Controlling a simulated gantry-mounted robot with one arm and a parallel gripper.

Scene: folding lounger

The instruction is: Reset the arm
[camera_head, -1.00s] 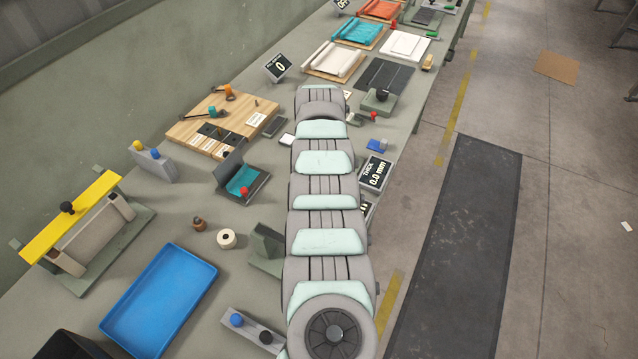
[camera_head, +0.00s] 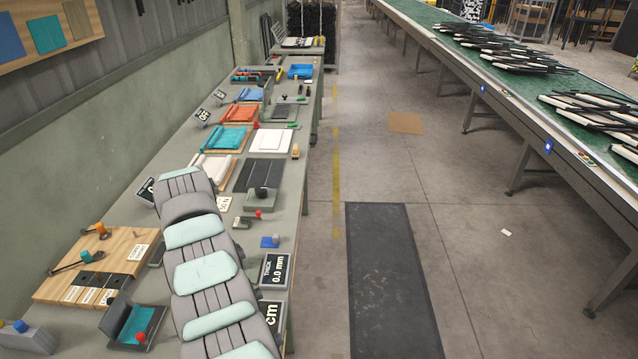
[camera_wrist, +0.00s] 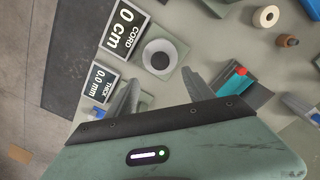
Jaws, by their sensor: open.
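My gripper (camera_wrist: 165,97) is in the wrist view, with its two grey fingers spread apart and nothing between them. It is above the grey-green workbench (camera_wrist: 210,50). In the head view my grey arm with pale green pads lies over the left workbench (camera_head: 290,200). The gripper itself is out of that view.
Displays reading "0 cm" (camera_wrist: 124,27) and "0.0 mm" (camera_wrist: 101,78) stand near the gripper. A teal-lined fixture (camera_head: 132,322) and a wooden board (camera_head: 124,242) sit left of my arm. A dark floor mat (camera_head: 390,280) and green conveyor (camera_head: 500,65) are to the right.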

